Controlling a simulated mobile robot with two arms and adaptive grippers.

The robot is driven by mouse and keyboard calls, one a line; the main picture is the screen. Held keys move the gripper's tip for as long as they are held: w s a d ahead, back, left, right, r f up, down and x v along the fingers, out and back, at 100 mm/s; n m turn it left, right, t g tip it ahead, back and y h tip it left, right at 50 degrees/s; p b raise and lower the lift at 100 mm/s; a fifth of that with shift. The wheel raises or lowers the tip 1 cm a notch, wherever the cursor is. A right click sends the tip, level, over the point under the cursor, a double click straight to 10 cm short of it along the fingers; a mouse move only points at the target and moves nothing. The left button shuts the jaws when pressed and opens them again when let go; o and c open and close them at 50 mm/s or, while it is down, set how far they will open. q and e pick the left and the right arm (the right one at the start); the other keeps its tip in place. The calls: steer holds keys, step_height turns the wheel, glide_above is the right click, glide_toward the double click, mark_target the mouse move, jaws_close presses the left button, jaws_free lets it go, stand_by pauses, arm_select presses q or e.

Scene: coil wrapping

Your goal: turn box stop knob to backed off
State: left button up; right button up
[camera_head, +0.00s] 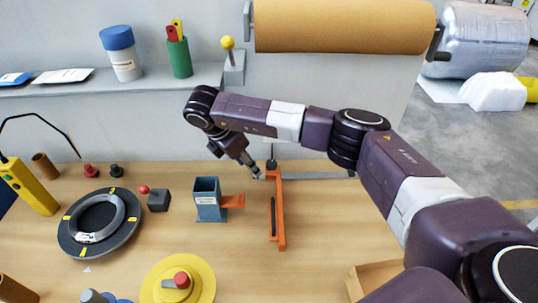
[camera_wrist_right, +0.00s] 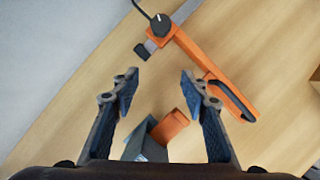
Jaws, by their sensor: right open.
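A black round knob (camera_head: 271,164) sits on top of the far end of an orange bar (camera_head: 278,212) on the table. In the right wrist view the knob (camera_wrist_right: 160,23) shows a pale pointer mark, near the top of the frame beyond my fingertips. My right gripper (camera_head: 257,175) reaches in from the right, close to the left of the knob. In the wrist view its two fingers (camera_wrist_right: 157,90) are apart with nothing between them, and the knob is not touched. My left gripper is not in view.
A grey rail (camera_head: 318,175) runs right from the orange bar. A blue-grey holder (camera_head: 207,202) with an orange tab stands left of the bar. A round dark turntable (camera_head: 70,233) and a yellow disc (camera_head: 160,290) lie farther left. A brown roll (camera_head: 340,27) hangs above.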

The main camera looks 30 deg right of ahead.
steer(key=p, duration=0.3)
glide_above(271, 162)
steer(key=a, duration=0.2)
steer(key=shift+s+f, duration=0.1)
steer(key=shift+s, duration=0.25)
steer(key=p+x, duration=0.1)
steer(key=x, duration=0.2)
steer(key=shift+f, duration=0.4)
steer(key=shift+w+d+f, duration=0.1)
steer(key=shift+d+f, duration=0.1)
steer(key=shift+f, duration=0.3)
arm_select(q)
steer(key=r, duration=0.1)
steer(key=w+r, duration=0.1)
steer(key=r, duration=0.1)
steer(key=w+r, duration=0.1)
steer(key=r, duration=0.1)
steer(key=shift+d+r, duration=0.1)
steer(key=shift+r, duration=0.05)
